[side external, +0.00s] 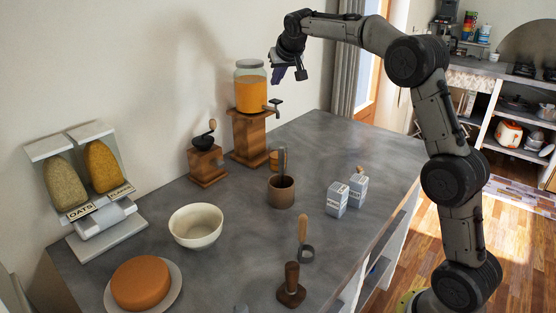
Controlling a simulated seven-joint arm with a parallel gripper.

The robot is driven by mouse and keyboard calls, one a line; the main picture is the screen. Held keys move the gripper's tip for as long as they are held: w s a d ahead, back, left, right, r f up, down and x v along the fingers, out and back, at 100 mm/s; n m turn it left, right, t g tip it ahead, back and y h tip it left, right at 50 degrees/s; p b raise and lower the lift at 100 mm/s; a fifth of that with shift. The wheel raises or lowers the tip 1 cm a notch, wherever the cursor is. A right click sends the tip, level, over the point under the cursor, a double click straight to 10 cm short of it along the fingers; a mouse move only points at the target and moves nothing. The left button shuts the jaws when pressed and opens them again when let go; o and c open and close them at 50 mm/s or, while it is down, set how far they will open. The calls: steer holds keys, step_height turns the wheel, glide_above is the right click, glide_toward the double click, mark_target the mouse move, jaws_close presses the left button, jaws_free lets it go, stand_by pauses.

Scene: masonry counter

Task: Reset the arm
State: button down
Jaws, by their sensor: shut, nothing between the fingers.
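My gripper (290,73) is in the side external view, at the top centre. It hangs in the air above the back of the counter, in front of the wall and up and right of the juice dispenser. It is shut with nothing held, and it touches nothing. My arm reaches up from the lower right and bends over to the left at the top.
The grey counter (262,255) holds a cereal dispenser (85,180), a cream bowl (196,226), an orange cake (141,283), a grinder (206,160), a juice dispenser (250,110), a brown cup (281,191), two small cartons (337,199) and a tamper (291,288). The counter's far right is clear.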

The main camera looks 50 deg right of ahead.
steer(key=shift+a, duration=0.1)
steer(key=s+a+r+t, duration=0.2)
steer(key=s+a+r, duration=0.5)
steer(key=r, duration=0.3)
steer(key=s+a+n+y, duration=0.2)
steer(key=s+a, duration=0.4)
steer(key=s, duration=0.5)
steer(key=s+a+f+n+g+y, duration=0.1)
steer(key=s+a+f+n+g, duration=0.1)
steer(key=s+f, duration=0.8)
steer(key=s+a+f+n+g+y, duration=0.1)
steer(key=s+a+f, duration=0.4)
steer(key=s+f, duration=0.6)
steer(key=s+n, duration=0.1)
steer(key=s, duration=0.2)
steer(key=shift+s+a+g, duration=0.2)
steer(key=shift+s+g, duration=0.15)
steer(key=shift+g, duration=0.05)
